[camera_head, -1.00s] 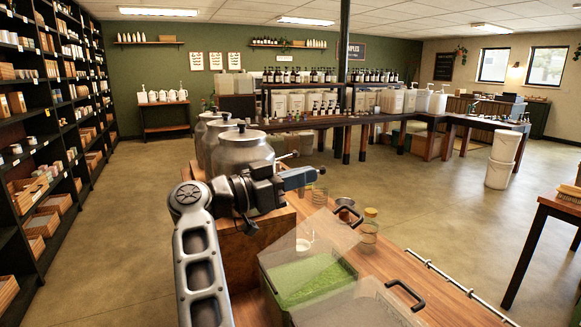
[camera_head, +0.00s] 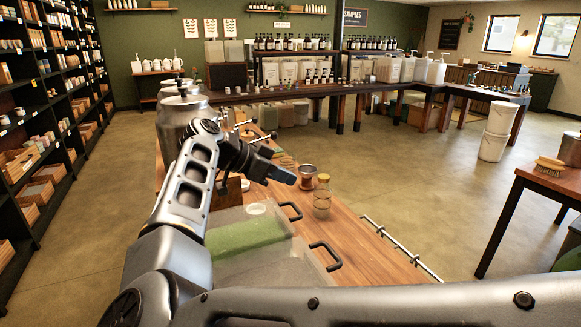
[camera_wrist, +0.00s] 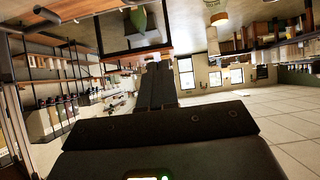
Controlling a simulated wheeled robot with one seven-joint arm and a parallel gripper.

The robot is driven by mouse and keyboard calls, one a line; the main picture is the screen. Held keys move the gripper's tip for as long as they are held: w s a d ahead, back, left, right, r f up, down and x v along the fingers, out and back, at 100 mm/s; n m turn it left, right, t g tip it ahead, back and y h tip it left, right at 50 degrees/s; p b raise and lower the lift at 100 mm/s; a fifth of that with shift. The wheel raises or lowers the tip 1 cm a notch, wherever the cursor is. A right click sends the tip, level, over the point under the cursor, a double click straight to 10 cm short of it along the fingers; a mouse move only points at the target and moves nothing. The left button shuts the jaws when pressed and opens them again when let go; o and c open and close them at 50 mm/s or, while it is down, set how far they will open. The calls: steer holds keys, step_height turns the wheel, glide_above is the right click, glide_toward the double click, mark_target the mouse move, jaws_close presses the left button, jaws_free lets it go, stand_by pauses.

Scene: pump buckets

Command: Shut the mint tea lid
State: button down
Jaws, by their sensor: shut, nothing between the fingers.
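The clear tea bin with green contents (camera_head: 240,238) stands on the wooden counter. Its clear lid looks lowered over the bin, with a black handle (camera_head: 290,212) at its right edge. Whether the lid is fully seated is hard to tell. My gripper (camera_head: 290,179) is shut and empty, above and behind the handle, apart from it. In the wrist view my shut gripper (camera_wrist: 160,85) shows at the middle, and green contents (camera_wrist: 138,20) appear at the top of the upside-down picture. My arm hides part of the bin's left side.
A second lidded bin with a black handle (camera_head: 325,257) is nearer. A glass jar (camera_head: 322,197) and a copper-coloured cup (camera_head: 308,177) stand right of my gripper. A large metal canister (camera_head: 175,120) stands behind my arm. A metal rail (camera_head: 400,245) edges the counter.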

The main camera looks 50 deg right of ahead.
step_height(320, 180, down, 7)
steer(key=s+d, duration=0.1)
steer(key=d, duration=0.1)
steer(key=shift+d+f, duration=0.2)
steer(key=shift+p, duration=0.3)
